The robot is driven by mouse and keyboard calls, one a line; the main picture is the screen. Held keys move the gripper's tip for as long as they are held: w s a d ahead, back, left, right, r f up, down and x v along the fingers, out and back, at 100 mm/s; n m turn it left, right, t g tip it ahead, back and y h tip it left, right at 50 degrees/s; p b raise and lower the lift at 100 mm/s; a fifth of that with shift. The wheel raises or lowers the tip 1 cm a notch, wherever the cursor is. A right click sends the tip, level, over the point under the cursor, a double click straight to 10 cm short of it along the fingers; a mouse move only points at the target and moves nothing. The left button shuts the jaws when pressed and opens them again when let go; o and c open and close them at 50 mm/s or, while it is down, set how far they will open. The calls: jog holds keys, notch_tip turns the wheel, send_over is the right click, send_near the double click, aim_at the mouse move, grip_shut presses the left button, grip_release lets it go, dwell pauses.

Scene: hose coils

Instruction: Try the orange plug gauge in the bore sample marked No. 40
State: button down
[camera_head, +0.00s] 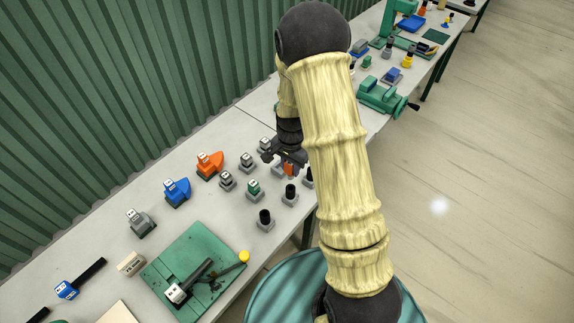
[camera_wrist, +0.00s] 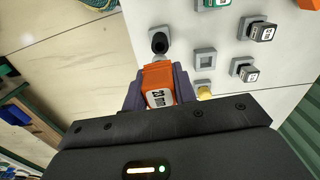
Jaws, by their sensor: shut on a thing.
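My gripper (camera_head: 285,165) is over the bench, partly hidden by my arm in the head view. In the wrist view my gripper (camera_wrist: 158,88) is shut on an orange piece (camera_wrist: 155,76) with a white label. The label's marking is too small to read surely; the piece's lower end is hidden. An orange block (camera_head: 209,165), a blue block (camera_head: 176,191) and a grey block (camera_head: 140,222) with pale labels stand in a row on the bench. I cannot read which, if any, is marked No. 40.
Several small plugs sit in grey square bases near the gripper, among them a black-topped one (camera_head: 265,218) and a green one (camera_head: 253,189). An empty square base (camera_wrist: 205,60) shows in the wrist view.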

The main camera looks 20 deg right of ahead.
aim_at(291, 177)
jog(key=shift+d+f+b, duration=0.3)
jog(key=shift+f+b, duration=0.1)
jog(key=shift+f, duration=0.4)
jog(key=shift+a+f+b, duration=0.25)
jog(key=shift+f+b, duration=0.35)
jog(key=shift+f, duration=0.15)
jog(key=shift+f+b, duration=0.4)
jog(key=shift+f, duration=0.25)
jog(key=shift+f+b, duration=0.45)
jog(key=shift+f, duration=0.1)
jog(key=shift+f, duration=0.3)
dwell(0.4)
jog(key=shift+r, duration=0.5)
jog(key=shift+f, duration=0.2)
